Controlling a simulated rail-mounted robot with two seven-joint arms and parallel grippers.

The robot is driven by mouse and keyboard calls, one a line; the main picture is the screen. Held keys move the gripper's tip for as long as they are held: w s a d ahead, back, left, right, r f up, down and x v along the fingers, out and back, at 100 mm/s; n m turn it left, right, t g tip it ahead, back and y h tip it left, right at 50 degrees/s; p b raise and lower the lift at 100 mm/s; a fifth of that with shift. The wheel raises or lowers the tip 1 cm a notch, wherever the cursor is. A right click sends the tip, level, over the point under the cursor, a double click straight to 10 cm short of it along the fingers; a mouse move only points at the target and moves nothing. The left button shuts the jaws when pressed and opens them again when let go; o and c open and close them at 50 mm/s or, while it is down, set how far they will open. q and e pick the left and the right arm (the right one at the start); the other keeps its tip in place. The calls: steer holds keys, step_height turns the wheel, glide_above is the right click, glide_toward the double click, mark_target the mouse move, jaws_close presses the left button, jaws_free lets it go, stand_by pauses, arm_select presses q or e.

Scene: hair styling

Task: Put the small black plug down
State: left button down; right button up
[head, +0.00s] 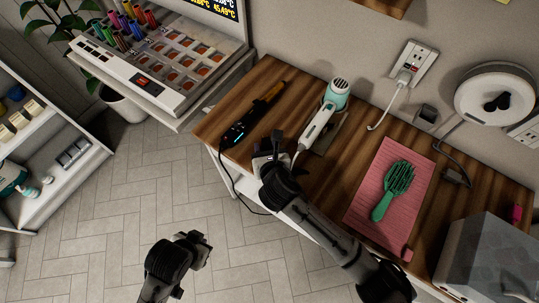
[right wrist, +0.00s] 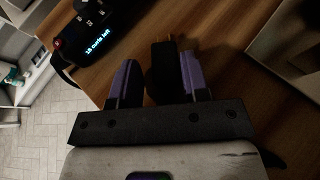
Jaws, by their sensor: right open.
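The small black plug (right wrist: 163,75) lies on the wooden table between the two purple-padded fingers of my right gripper (right wrist: 155,82) in the right wrist view, its metal prongs pointing away from the palm. The fingers stand open around it. In the head view my right gripper (head: 271,158) is over the table's front edge, and the plug cannot be told apart from the dark fingers there. My left gripper (head: 203,248) is over the floor, away from the table; its jaw opening is unclear.
A black styling iron (head: 240,130) with a lit display lies left of my right gripper. A teal-and-white hair dryer (head: 324,112) lies to its right. A green brush (head: 394,190) rests on a pink towel (head: 372,188). A wall outlet (head: 415,62) holds a white plug.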

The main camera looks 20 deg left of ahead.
steer(key=v, duration=1.1)
steer(key=shift+w+d+r, duration=0.15)
steer(key=shift+d+r, duration=0.05)
steer(key=shift+r, duration=0.1)
arm_select(q)
steer(key=shift+d, duration=0.1)
arm_select(e)
steer(key=shift+s+d+r, duration=0.2)
steer(key=shift+s+r, duration=0.05)
steer(key=shift+s, duration=0.2)
